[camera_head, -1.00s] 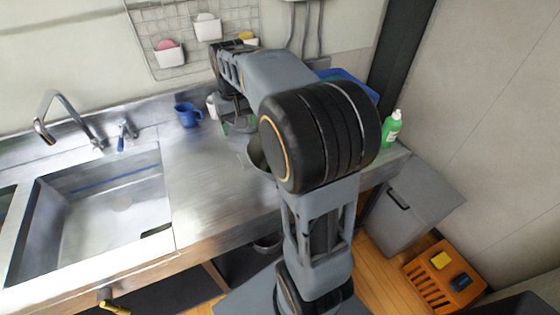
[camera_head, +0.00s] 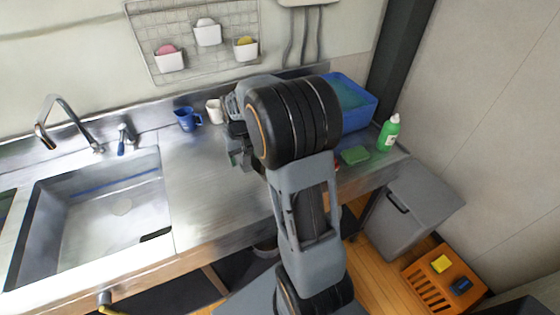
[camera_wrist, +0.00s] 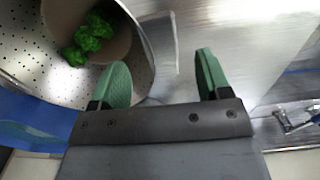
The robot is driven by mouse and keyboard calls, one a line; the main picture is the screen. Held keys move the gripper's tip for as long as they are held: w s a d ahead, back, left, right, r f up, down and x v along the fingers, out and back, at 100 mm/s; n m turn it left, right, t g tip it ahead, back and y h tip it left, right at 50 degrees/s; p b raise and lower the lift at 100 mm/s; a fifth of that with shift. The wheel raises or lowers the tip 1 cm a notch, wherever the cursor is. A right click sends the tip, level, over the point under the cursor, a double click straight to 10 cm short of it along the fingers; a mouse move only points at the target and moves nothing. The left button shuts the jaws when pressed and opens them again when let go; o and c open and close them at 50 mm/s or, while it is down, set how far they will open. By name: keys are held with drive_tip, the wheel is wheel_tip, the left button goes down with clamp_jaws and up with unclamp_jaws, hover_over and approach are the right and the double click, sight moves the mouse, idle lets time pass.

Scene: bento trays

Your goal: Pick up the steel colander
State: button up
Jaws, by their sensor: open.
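The steel colander (camera_wrist: 20,72) shows in the upper left of the wrist view, with a perforated wall and a smooth curved rim. Green broccoli pieces (camera_wrist: 92,36) lie inside it on a brownish area. A flat metal tab, perhaps its handle, sticks out right of the rim. My gripper (camera_wrist: 162,78) is open and empty. Its left green finger overlaps the colander's inside in the picture, and its right finger is over bare counter. The rim's right side lies between the fingers; contact cannot be told. In the head view my arm hides the colander and most of the gripper.
A blue tub (camera_head: 366,116), green sponge (camera_head: 355,155) and green bottle (camera_head: 388,133) stand at the counter's right. A blue mug (camera_head: 187,119) and white cup (camera_head: 214,111) stand at the back. The sink (camera_head: 90,225) is left; the counter between is clear.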

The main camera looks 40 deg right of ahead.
drive_tip(key=shift+f, duration=1.15)
drive_tip(key=shift+c, duration=0.2)
clamp_jaws()
